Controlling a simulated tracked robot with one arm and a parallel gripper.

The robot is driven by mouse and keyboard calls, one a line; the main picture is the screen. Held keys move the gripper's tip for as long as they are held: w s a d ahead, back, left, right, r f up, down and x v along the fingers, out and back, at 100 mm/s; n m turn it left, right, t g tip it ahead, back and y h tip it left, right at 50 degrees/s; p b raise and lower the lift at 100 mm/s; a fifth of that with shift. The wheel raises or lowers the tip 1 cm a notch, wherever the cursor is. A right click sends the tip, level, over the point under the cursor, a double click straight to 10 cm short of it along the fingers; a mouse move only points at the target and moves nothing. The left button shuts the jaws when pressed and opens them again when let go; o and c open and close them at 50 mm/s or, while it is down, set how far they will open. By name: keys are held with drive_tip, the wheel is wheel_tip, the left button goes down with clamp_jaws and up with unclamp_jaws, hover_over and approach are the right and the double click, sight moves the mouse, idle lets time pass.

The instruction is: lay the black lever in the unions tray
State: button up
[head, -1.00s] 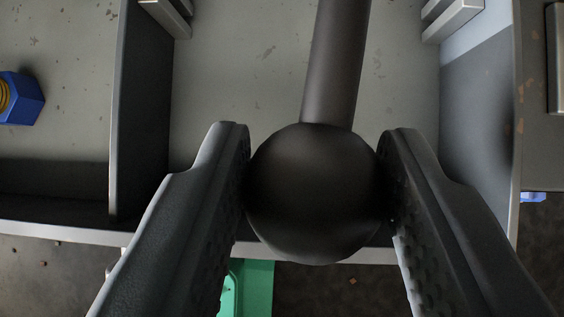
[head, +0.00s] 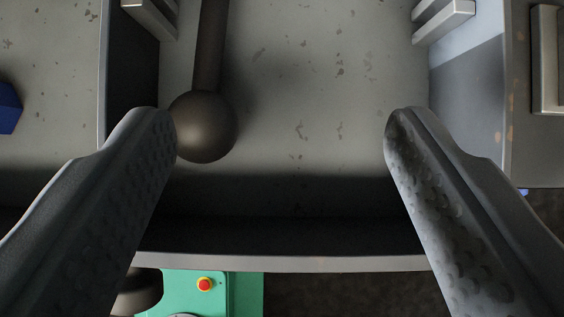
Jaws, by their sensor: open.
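The black lever, a dark rod with a ball knob (head: 203,127), lies in a grey compartment (head: 310,120), towards its left side. The rod runs up out of the top of the picture. My gripper (head: 285,120) is open wide and holds nothing. Its left finger is close to the left side of the ball; I cannot tell whether they touch. Its right finger is well apart from the lever, over the right part of the compartment. No label shows, so I cannot tell from this view which tray this is.
A blue part (head: 8,107) lies in the neighbouring compartment on the left, beyond a dark divider (head: 128,85). A front lip (head: 300,264) closes the compartment. Below it is a green thing with a red button (head: 204,284). A grey handle-like piece (head: 546,60) is at the right.

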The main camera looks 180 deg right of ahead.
drive_tip(key=shift+v, duration=1.55)
drive_tip(key=v, duration=1.4)
drive_tip(key=w+a+r+t, duration=0.1)
drive_tip(key=a+r, duration=0.3)
drive_tip(key=r, duration=0.3)
drive_tip(key=w+a+r+t+h, duration=0.1)
drive_tip(key=w+a+r+t, duration=0.1)
drive_tip(key=a+r, duration=0.35)
drive_tip(key=w+a+r+t, duration=0.1)
drive_tip(key=a+r, duration=0.2)
drive_tip(key=r, duration=0.6)
drive_tip(key=s+a+r+t, duration=0.2)
drive_tip(key=a+r, duration=0.5)
drive_tip(key=r, duration=0.2)
drive_tip(key=s+a+r+t, duration=0.2)
drive_tip(key=s+a+r, duration=0.1)
drive_tip(key=a+r, duration=0.5)
drive_tip(key=shift+s+a+r+y, duration=0.3)
drive_tip(key=shift+a+r+y, duration=0.1)
drive_tip(key=shift+r, duration=0.35)
